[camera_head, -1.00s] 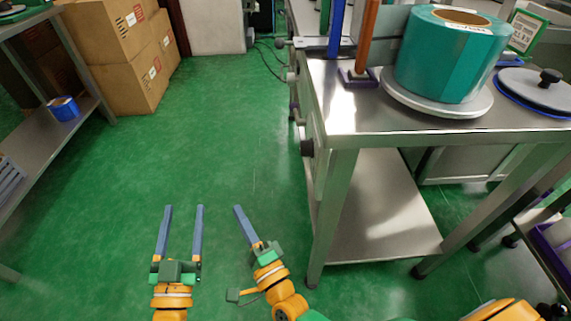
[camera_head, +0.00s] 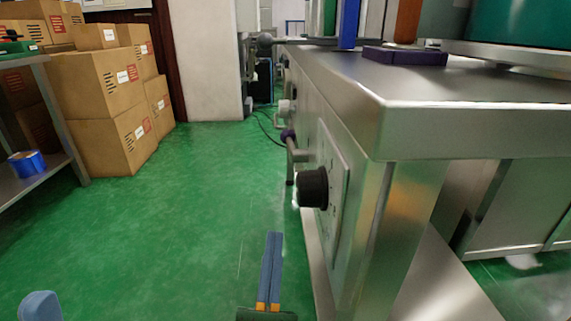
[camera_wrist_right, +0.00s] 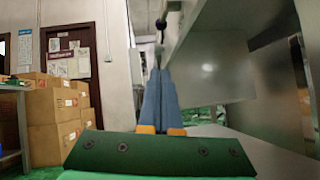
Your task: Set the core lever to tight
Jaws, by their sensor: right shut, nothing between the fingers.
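My right gripper (camera_head: 272,236) is shut and empty, its two blue fingers together. It is low beside the steel bench's left side, below and left of the black knob (camera_head: 313,187). Farther along that side are a lever with a purple end (camera_head: 288,135) and a pale knob (camera_head: 284,106). A lever with a dark ball (camera_head: 265,39) sticks out at the far end. No readable label shows which one is the core lever. In the right wrist view the shut fingers (camera_wrist_right: 160,75) point along the bench, below a dark ball-ended lever (camera_wrist_right: 161,24). A blue-grey tip, apparently my left gripper (camera_head: 40,305), shows at bottom left.
The steel bench (camera_head: 460,118) fills the right, with a purple block (camera_head: 405,55) on top. Cardboard boxes (camera_head: 95,85) are stacked at the left, near a shelf with a blue roll (camera_head: 27,164). The green floor (camera_head: 185,215) between is clear. Cables lie near the back.

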